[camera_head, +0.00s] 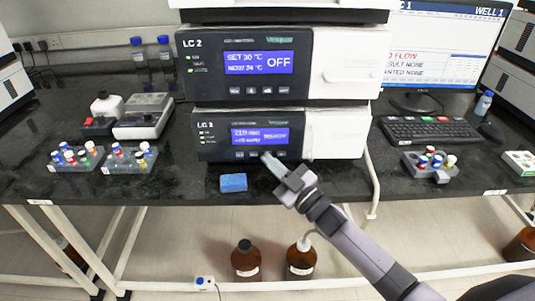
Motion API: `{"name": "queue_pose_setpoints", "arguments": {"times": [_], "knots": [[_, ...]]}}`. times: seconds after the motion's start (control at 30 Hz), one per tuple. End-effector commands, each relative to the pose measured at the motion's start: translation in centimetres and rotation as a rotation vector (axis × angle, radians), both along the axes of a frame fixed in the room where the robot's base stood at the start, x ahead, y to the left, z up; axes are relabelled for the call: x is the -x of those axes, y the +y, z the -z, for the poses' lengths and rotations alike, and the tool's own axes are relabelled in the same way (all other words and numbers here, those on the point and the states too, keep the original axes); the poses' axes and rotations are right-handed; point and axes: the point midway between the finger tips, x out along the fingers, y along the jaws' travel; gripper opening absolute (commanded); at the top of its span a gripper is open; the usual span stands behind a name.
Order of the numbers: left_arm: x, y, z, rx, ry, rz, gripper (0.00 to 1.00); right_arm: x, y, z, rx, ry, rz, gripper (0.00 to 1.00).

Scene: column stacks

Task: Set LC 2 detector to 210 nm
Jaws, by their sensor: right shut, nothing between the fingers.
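The LC 2 stack stands at the middle of the bench. Its lower module (216,126), marked LC 2, has a lit blue display (260,138); the top line seems to start with 210, but the small text is blurred. A row of small buttons (241,154) runs under that display. My right gripper (268,157) is shut and empty, with its tips at the button row, covering part of it. I cannot tell whether the tips touch a button. My left gripper is not in view.
The upper LC 2 module (212,85) shows SET 30 °C and OFF. A blue block (233,182) lies at the bench edge, left of my gripper. Vial racks (127,163) stand left; a keyboard (430,130) and another rack (428,170) stand right. Brown bottles (246,262) stand below the bench.

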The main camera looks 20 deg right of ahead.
Motion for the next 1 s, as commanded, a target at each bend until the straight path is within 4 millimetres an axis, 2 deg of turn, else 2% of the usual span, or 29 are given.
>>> {"name": "queue_pose_setpoints", "arguments": {"times": [0.23, 0.63, 1.0], "knots": [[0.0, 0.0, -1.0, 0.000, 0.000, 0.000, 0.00, 1.2, 0.3, -0.2, -0.001, 0.000, 0.001, 0.00], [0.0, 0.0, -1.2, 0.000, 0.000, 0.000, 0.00, 1.6, 0.5, -0.1, -0.001, 0.001, 0.000, 0.00], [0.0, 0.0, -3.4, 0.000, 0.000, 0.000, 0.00, 5.1, 1.4, -0.2, -0.001, 0.002, 0.000, 0.00]]}}
